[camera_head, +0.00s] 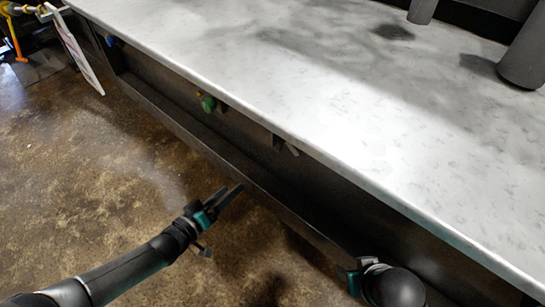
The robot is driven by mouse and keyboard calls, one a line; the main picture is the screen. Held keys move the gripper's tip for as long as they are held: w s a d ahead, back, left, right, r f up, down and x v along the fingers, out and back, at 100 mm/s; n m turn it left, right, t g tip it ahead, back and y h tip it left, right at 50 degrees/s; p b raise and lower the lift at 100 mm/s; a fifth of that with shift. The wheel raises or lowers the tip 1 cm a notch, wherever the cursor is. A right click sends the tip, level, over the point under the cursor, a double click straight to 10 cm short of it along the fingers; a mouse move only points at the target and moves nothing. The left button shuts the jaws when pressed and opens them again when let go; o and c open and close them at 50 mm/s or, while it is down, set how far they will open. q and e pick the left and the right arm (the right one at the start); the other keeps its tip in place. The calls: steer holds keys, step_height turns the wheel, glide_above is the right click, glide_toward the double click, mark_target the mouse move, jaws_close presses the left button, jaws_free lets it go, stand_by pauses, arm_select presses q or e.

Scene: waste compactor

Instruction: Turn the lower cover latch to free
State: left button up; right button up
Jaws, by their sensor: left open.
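I cannot tell for sure which part is the lower cover latch. A small dark angular fitting (279,143) sits just under the counter's front edge, and a green knob (208,103) is further left on the same dark front. My left gripper (231,189) is open and empty, in front of and below these parts and apart from both. Its fingers point up and right toward the dark front panel. Part of my right arm shows at the bottom right, dark with a teal piece; its fingers do not show.
A long pale marble-like counter (300,75) overhangs the dark front with its lower ledge. A blue knob (110,41) is further left. Grey cylinders (525,55) stand on the counter at the right. A hanging white sign (76,50) is at upper left. Brown floor is open at left.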

arm_select(q)
step_height(320, 180, up, 4)
steer(key=d+n+h+b, duration=0.1)
steer(key=d+h+b, duration=0.1)
steer(key=h, duration=0.1)
arm_select(e)
steer(key=w+v, duration=0.1)
steer(key=v, duration=0.5)
arm_select(q)
steer(key=b, duration=0.4)
glide_toward(275, 148)
steer(key=shift+x, duration=1.75)
steer(key=shift+w+d+f+t+b, duration=0.15)
steer(key=shift+w+d+t+b, duration=0.3)
steer(key=shift+w+d, duration=0.6)
steer(key=shift+b+x, duration=0.45)
steer(key=shift+x, duration=0.35)
steer(key=shift+w+d, duration=0.2)
steer(key=shift+w, duration=0.4)
arm_select(e)
steer(key=w+a+r+t+y, duration=0.1)
steer(key=w+a+t+y, duration=0.1)
steer(key=a+t, duration=0.3)
steer(key=w+a+r+t+y, duration=0.2)
steer(key=a+t+y, duration=0.1)
steer(key=a+t, duration=0.3)
steer(key=shift+w+a+t+y, duration=0.2)
steer(key=shift+w+t+y, duration=0.15)
steer(key=shift+t+y, duration=0.05)
